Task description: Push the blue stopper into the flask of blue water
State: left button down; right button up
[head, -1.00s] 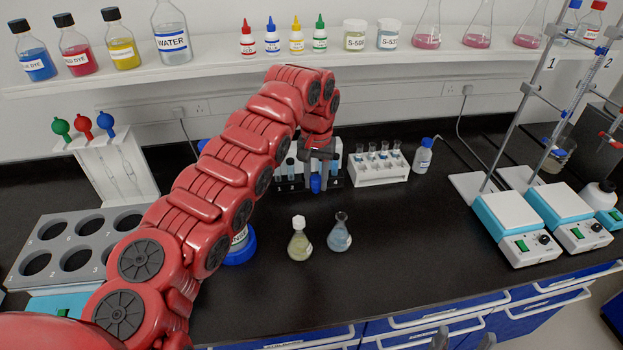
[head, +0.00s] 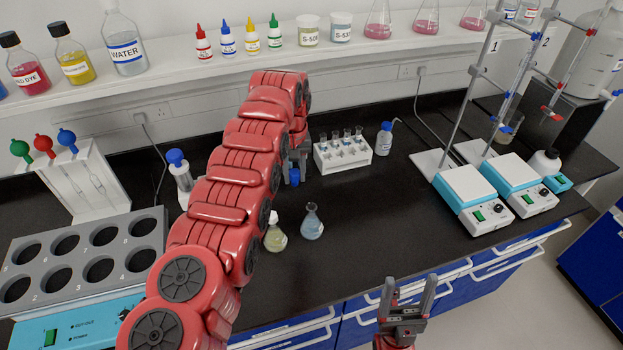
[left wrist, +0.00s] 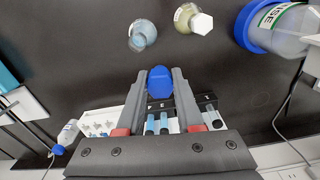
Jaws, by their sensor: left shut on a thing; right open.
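My left gripper (left wrist: 159,90) is shut on the blue stopper (left wrist: 159,80), which sits between its fingertips. In the head view the stopper (head: 294,177) hangs below the gripper, behind the flasks and apart from them. The flask of blue water (head: 312,226) stands upright on the black bench with an open neck. It also shows in the left wrist view (left wrist: 142,34). Right beside it stands a flask of yellowish liquid (head: 275,236) with a white stopper. My right gripper (head: 408,284) is open and empty at the bench's front edge.
A white rack of vials (head: 343,153) and a small blue-capped bottle (head: 384,139) stand behind. A blue-capped bottle (left wrist: 262,30) is near the flasks. Stirrer plates (head: 475,200) with stands are at the right. The bench between flasks and plates is clear.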

pick_arm(q)
jog(key=shift+d+f, duration=0.1)
jog(key=shift+s+d, duration=0.2)
jog(key=shift+d, duration=0.25)
jog(key=shift+p, duration=0.35)
jog(key=shift+n, duration=0.5)
jog(key=shift+s+d+f, duration=0.2)
jog(key=shift+d+f, duration=0.35)
jog(key=shift+f, duration=0.55)
jog(key=shift+s+d+f, duration=0.15)
jog(key=shift+d+f, duration=0.4)
jog(key=shift+f, duration=0.6)
jog(key=shift+s+d+f, duration=0.2)
jog(key=shift+d+f, duration=0.35)
jog(key=shift+f, duration=0.55)
jog(key=shift+s+r+p, duration=0.1)
jog(key=shift+p, duration=0.2)
jog(key=shift+f+b, duration=0.8)
jog(key=shift+f, duration=0.15)
